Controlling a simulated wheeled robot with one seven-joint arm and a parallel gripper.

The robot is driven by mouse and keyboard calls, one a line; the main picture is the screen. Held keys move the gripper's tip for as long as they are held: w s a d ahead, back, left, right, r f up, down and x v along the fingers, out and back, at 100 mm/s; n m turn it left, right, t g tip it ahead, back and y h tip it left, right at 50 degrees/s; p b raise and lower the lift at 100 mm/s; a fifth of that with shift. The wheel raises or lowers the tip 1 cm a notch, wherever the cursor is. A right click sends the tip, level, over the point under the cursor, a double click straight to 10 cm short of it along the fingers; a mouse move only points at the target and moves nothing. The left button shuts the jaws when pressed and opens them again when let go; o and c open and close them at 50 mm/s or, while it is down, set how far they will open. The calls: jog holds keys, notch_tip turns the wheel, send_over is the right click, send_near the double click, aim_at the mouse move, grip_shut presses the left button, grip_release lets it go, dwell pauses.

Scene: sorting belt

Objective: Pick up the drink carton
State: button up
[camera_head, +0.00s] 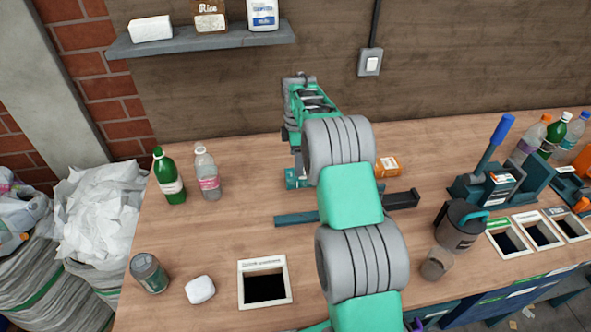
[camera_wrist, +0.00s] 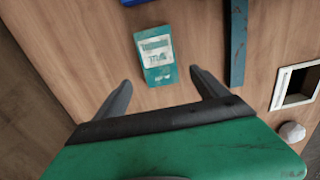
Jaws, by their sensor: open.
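The drink carton (camera_wrist: 158,55) is teal with a white label and lies on the wooden tabletop, just beyond my fingertips in the wrist view. In the head view a small teal part of it (camera_head: 292,181) shows below my wrist, partly hidden by my arm. My gripper (camera_wrist: 158,78) is open and empty. Its two grey fingers are apart, one on each side of the carton's near end as seen in the wrist view. I cannot tell exactly how high the fingers are above the table.
A teal bar (camera_wrist: 237,40) lies beside the carton. A square opening (camera_head: 265,285), a white lump (camera_head: 200,290) and a can (camera_head: 149,272) are at the front left. Two bottles (camera_head: 169,177) (camera_head: 207,174) stand at the left. An orange box (camera_head: 387,167) lies right of my arm.

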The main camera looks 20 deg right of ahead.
jog(key=f, duration=0.2)
jog(key=f+p, duration=0.1)
jog(key=f, duration=0.2)
jog(key=d+f+p, duration=0.1)
jog(key=f, duration=0.1)
jog(key=shift+s+f, duration=0.1)
jog(key=shift+f, duration=0.1)
jog(key=shift+a, duration=0.1)
jog(key=shift+c, duration=0.4)
jog(key=c, duration=1.3)
